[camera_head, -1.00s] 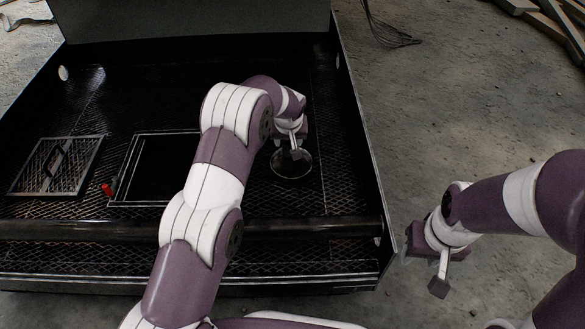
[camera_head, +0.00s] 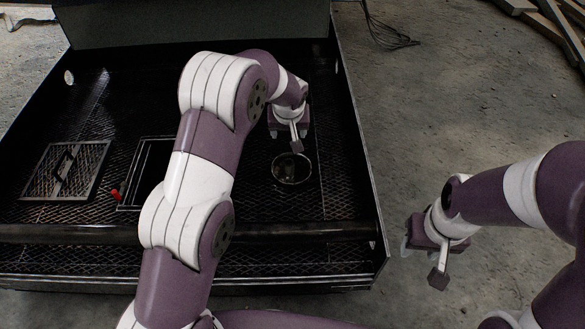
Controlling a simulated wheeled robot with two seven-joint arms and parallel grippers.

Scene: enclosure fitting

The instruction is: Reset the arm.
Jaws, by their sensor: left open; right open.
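My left arm reaches from the bottom across the black enclosure (camera_head: 330,255). My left gripper (camera_head: 292,140) is open and empty, over the right part of the enclosure's mesh floor. It is just above and behind a round glassy disc or dish (camera_head: 291,169) and looks apart from it. My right gripper (camera_head: 424,258) is open and empty at the right, outside the enclosure above the concrete floor. Parts of both grippers' jaws are hidden by their own links.
A framed mesh panel with a handle (camera_head: 66,170) lies at the left of the enclosure. Beside it are a small red piece (camera_head: 116,195) and a dark square opening (camera_head: 148,175), partly hidden by my arm. A black bar (camera_head: 300,229) crosses the front.

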